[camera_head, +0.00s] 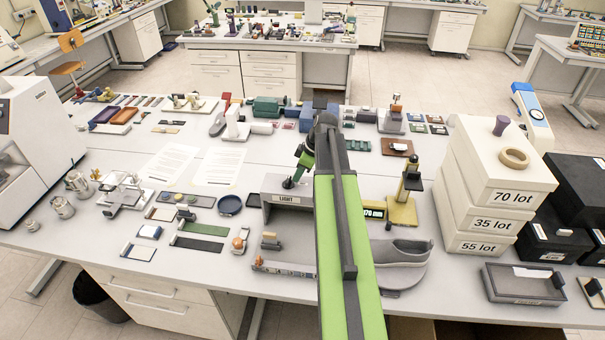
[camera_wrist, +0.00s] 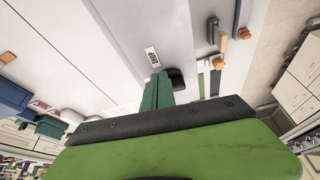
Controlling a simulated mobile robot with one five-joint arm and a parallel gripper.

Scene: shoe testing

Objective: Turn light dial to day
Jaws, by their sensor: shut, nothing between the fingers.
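The light box (camera_head: 270,199) is a grey box with a white "LIGHT" label, standing near the middle of the table. A small black knob, seemingly the dial (camera_head: 288,184), is on its top. The label (camera_wrist: 152,57) and the dark knob (camera_wrist: 175,79) also show in the wrist view. My gripper (camera_head: 298,174) has green fingers, shut and empty, reaching down to the box top at the knob. In the wrist view the fingertips (camera_wrist: 164,76) are right beside the knob; I cannot tell whether they touch it. The dial's setting is not readable.
My green arm hides the box's right side. A yellow stand (camera_head: 403,205) and a grey shoe (camera_head: 400,262) are to the right. Stacked white lot boxes (camera_head: 497,190) stand farther right. Paper sheets (camera_head: 219,166) lie behind left.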

